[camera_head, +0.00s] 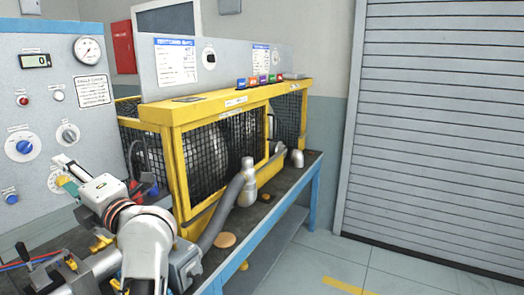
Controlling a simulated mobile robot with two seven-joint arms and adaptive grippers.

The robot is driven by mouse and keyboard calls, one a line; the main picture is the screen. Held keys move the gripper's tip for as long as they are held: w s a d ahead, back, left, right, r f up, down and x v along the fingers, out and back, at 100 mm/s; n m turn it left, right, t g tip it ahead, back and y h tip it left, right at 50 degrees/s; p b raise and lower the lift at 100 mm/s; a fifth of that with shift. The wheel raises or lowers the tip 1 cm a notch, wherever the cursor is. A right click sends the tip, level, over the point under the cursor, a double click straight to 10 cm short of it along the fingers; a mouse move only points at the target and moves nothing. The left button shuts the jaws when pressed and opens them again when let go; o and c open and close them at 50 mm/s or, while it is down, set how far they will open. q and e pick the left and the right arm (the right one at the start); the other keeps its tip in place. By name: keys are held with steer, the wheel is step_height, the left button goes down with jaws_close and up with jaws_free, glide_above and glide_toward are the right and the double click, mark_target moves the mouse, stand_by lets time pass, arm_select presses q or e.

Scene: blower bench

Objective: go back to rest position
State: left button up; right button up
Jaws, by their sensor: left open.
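My left arm comes up from the bottom of the view, and its white wrist points to the left. My left gripper (64,174) is in front of the grey control panel (60,115), near its lower knobs. Its fingers are apart, and I see nothing held between them. From this angle I cannot tell whether the fingertips touch the panel. My right gripper is not in view.
A yellow-framed mesh guard (172,165) encloses machinery on the blue-edged bench (262,225). A grey hose (222,210) runs along its front near my wrist. Clear floor (345,250) lies right, before a closed roller door (440,130).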

arm_select(q)
steer(key=d+f+m+t+h, duration=0.6)
steer(key=d+f+m+h, duration=0.35)
steer(key=f+m, duration=0.5)
steer(key=d+f+m+t+h, duration=0.6)
steer(key=d+f+m+h, duration=0.35)
steer(key=f+m, duration=0.55)
steer(key=s+f+m+g, duration=0.3)
steer(key=s+f+g, duration=0.2)
steer(key=s+f, duration=0.5)
steer(key=s+f+m+g+h, duration=0.1)
steer(key=s+f+m+g, duration=0.2)
steer(key=s+f, duration=0.7)
step_height(320, 180, down, 9)
steer(key=shift+s+m+g, duration=0.35)
steer(key=shift+g, duration=0.85)
